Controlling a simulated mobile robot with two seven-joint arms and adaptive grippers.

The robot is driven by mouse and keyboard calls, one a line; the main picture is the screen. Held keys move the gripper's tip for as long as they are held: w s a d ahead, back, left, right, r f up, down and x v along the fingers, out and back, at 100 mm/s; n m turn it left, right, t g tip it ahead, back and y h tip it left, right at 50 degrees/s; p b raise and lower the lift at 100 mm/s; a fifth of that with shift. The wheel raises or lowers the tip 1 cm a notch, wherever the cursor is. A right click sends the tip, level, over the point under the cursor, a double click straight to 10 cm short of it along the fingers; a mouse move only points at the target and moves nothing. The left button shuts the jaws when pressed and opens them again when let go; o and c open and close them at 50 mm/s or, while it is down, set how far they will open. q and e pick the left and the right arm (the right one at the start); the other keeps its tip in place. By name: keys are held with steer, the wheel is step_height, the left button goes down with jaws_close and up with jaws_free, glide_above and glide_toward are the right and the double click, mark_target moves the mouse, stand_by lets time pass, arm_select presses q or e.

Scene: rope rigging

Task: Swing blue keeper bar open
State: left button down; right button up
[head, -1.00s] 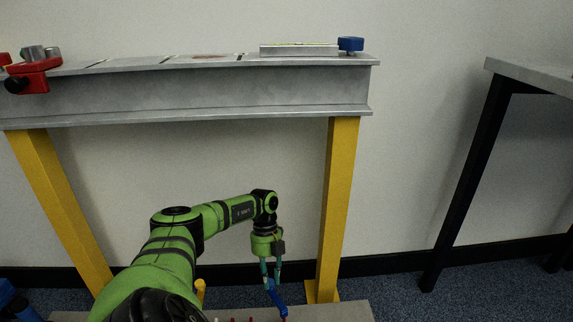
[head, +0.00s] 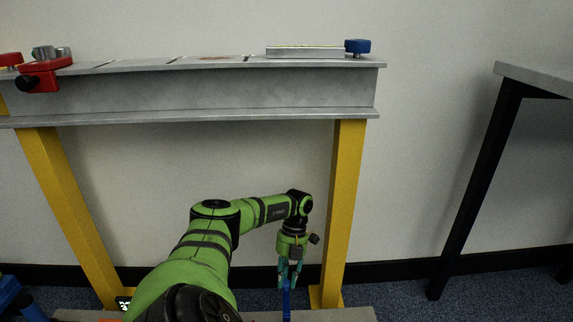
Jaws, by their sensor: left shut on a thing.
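The blue keeper bar (head: 287,300) is at the bottom of the head view, low over the grey surface in front of the right yellow post. It now looks nearly upright in the picture, and its lower end runs toward the bottom edge. My left gripper (head: 288,283) points down with its fingers shut on the bar's upper end. What the bar is hinged to is hidden below the frame. My right gripper is not in view.
A grey steel beam (head: 220,95) on yellow posts (head: 343,210) stands behind my arm. A red clamp (head: 40,75) sits at its left, a blue knob (head: 358,46) at its right. A table (head: 540,80) stands at right. Blue parts (head: 12,292) lie at lower left.

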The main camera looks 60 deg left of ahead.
arm_select(q)
steer(key=shift+d, duration=0.35)
steer(key=c, duration=1)
jaws_free()
steer(key=shift+a, duration=0.1)
steer(key=shift+w+a+r, duration=0.1)
steer(key=shift+a+r, duration=0.05)
steer(key=shift+r, duration=0.05)
steer(key=v, duration=0.7)
